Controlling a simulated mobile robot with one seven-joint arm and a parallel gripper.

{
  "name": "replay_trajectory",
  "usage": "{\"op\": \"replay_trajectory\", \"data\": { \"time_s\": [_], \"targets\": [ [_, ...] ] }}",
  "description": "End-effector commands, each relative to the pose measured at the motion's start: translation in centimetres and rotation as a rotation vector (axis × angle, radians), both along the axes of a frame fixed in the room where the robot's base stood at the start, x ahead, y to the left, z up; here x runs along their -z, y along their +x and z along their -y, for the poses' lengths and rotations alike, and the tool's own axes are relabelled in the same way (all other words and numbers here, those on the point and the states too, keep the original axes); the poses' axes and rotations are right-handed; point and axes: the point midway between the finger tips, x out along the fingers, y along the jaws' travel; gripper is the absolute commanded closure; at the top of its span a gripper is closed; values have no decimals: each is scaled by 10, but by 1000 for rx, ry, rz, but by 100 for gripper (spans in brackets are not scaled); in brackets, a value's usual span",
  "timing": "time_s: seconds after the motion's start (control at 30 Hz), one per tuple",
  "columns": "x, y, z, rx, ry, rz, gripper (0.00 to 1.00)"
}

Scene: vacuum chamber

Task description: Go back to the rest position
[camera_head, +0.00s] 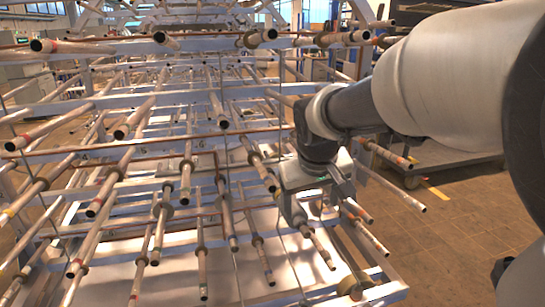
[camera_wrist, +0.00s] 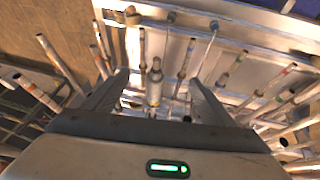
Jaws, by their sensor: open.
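My arm comes in from the right of the head view, and my gripper (camera_head: 318,205) hangs at the front right of a rack of pipes (camera_head: 215,100). In the wrist view my gripper (camera_wrist: 157,77) has its two dark fingers spread apart, with nothing pinched. A pipe with a thicker grey collar (camera_wrist: 154,88) shows in the gap between the fingers. I cannot tell how far it lies beyond the fingertips. In the head view the fingers are partly lost among the pipes.
Several open-ended pipes (camera_head: 232,240) stick out toward me around the gripper, close on its left and below. A metal frame bar (camera_head: 370,295) runs along the lower right. Tiled floor (camera_head: 455,220) lies open to the right, with a low grey platform (camera_head: 430,158) behind.

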Motion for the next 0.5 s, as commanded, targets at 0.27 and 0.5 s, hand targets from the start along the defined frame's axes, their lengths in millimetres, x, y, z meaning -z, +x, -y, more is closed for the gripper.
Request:
{"op": "replay_trajectory", "data": {
  "time_s": [0.27,0.5],
  "targets": [
    [-39,-127,21,99,140,39,23],
    [-33,-199,21,156,165,67,23]
  ]
}}
